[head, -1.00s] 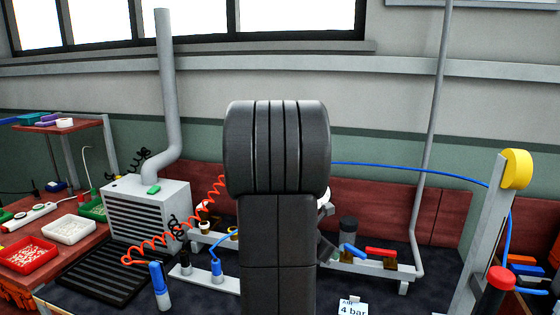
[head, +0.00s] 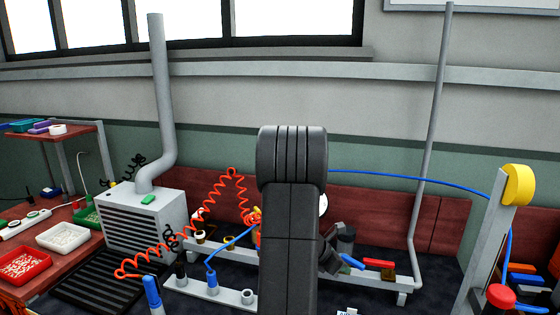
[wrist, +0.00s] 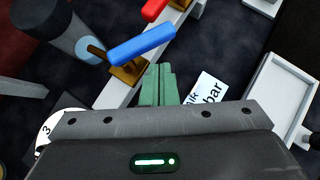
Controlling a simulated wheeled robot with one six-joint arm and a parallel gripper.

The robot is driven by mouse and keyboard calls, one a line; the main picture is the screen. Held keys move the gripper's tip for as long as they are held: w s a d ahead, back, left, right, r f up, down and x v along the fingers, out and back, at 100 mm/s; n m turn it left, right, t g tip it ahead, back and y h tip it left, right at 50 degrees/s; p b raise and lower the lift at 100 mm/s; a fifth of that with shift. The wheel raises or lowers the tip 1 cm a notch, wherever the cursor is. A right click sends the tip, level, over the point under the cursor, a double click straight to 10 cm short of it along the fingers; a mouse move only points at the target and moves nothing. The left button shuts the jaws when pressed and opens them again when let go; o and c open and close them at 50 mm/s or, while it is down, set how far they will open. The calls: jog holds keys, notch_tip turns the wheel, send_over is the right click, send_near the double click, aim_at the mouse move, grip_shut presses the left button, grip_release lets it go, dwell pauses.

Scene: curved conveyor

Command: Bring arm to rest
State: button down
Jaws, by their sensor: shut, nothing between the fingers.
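My gripper (wrist: 157,86) shows in the wrist view with its green fingers together and nothing between them. It hangs over the dark bench mat, beside a white card with printed letters (wrist: 205,97) and apart from the blue-handled valve (wrist: 142,42). In the head view my dark arm stands upright in the middle and hides part of the bench. The fingers cannot be made out there.
A rail with a blue handle (head: 351,262) and a red handle (head: 379,263) lies right of my arm. A coiled orange hose (head: 185,240) and a grey vented box (head: 143,222) are left. A post with a yellow top (head: 518,185) stands right.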

jog(key=a+m+g+p, duration=0.1)
jog(key=p, duration=0.1)
jog(key=w+a+m+g+p, duration=0.1)
jog(key=m+p, duration=0.1)
jog(key=a+m+g+p, duration=0.2)
jog(key=shift+w+h+p, duration=0.3)
jog(key=shift+p, duration=0.05)
jog(key=shift+r, duration=0.1)
dwell(0.4)
